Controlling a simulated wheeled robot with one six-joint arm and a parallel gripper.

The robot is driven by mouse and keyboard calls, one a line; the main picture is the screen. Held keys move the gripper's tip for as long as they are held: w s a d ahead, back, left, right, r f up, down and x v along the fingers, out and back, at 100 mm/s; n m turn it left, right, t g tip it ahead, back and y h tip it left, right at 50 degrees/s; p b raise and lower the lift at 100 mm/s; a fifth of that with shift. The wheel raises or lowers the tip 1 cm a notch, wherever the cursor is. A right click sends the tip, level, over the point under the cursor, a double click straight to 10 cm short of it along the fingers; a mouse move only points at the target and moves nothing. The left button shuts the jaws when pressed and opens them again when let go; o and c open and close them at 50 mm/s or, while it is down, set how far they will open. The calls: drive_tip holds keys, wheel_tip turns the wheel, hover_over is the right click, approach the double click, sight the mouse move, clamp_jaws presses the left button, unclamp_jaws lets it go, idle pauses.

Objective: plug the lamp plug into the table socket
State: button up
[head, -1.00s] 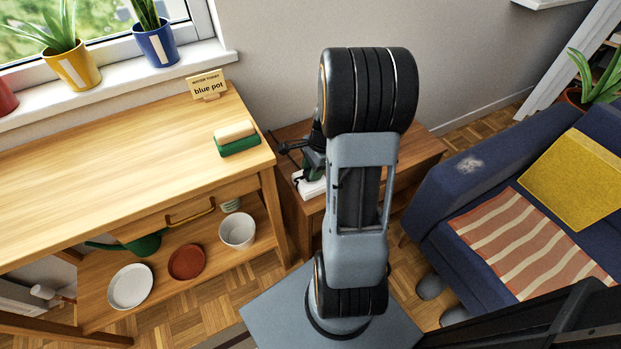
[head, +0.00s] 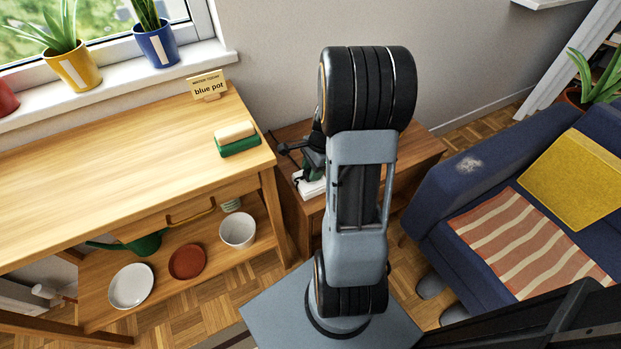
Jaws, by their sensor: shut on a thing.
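A low brown side table (head: 415,160) stands between the desk and the sofa. A white block (head: 312,187), which looks like the table socket, lies at its left front part. My gripper (head: 303,158) is over that block, mostly behind my own arm. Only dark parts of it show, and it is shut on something. The held thing, seemingly the lamp plug, is too hidden to make out. A dark green shape (head: 316,165) shows just above the white block; I cannot tell whether it is part of the lamp. Contact between plug and socket cannot be seen.
A wooden desk (head: 100,170) stands at left with a green and tan sponge (head: 237,139) and a "blue pot" sign (head: 208,87). A blue sofa (head: 450,190) is close on the right. The side table's right part looks clear.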

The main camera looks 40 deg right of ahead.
drive_tip(key=shift+f, duration=0.2)
idle(0.3)
drive_tip(key=o, duration=0.9)
drive_tip(key=shift+o, duration=0.2)
drive_tip(key=shift+r, duration=0.2)
drive_tip(key=shift+r+p, duration=2.9)
drive_tip(key=shift+p, duration=0.1)
